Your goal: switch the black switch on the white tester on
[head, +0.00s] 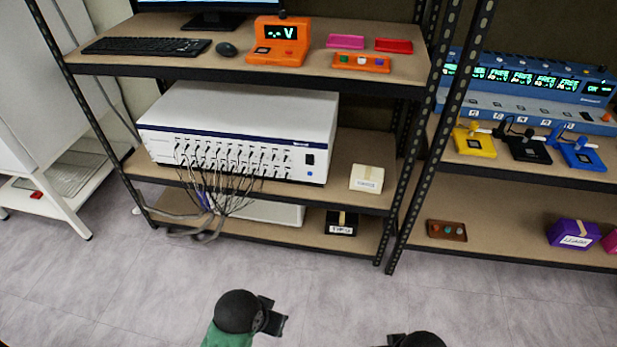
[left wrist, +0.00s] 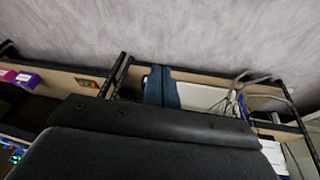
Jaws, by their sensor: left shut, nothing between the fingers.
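The white tester (head: 240,135) stands on the middle shelf of the left rack, with many cables plugged into its front. Its black switch (head: 310,159) is at the right end of the front face, above a small blue button. The switch is too small to tell its position. My left gripper (head: 273,316) is low in front of the rack, over the floor, well apart from the tester. Its fingers (left wrist: 161,75) are together and empty in the left wrist view. My right gripper (head: 396,339) is only partly visible at the bottom edge, and its fingers cannot be made out.
Black cables (head: 215,190) hang from the tester's front. A cream box (head: 367,178) sits right of it on the same shelf. A black box (head: 342,223) is on the shelf below. Black rack posts (head: 405,160) stand to the right. The floor in front is clear.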

